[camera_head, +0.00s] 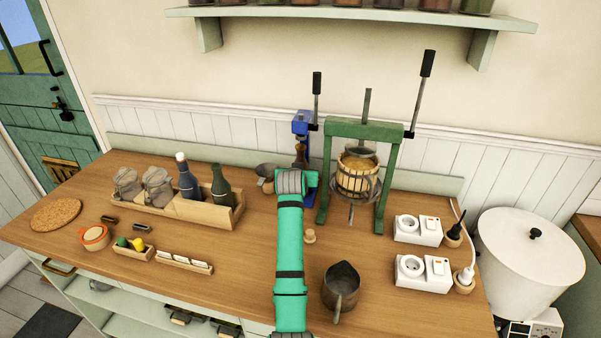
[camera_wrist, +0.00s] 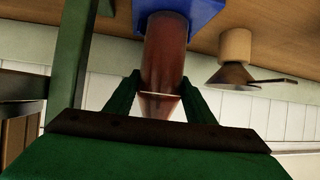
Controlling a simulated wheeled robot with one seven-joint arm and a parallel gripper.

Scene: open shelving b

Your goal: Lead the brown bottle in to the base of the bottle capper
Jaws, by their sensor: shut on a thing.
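The blue bottle capper (camera_head: 301,127) with its black-handled lever stands at the back of the bench, left of the green press. The brown bottle (camera_head: 299,155) shows just above my arm's end in the head view; its lower part is hidden. In the wrist view, which is upside down, my gripper (camera_wrist: 160,100) is shut on the brown bottle (camera_wrist: 165,55), one finger on each side. The bottle's foot meets the blue base (camera_wrist: 190,18) of the capper in the picture. I cannot tell whether it rests on the base or hangs just above.
The green press (camera_head: 326,165) with a slatted basket stands close on the right. A dark funnel (camera_wrist: 234,75) on a tan stand is on the other side.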

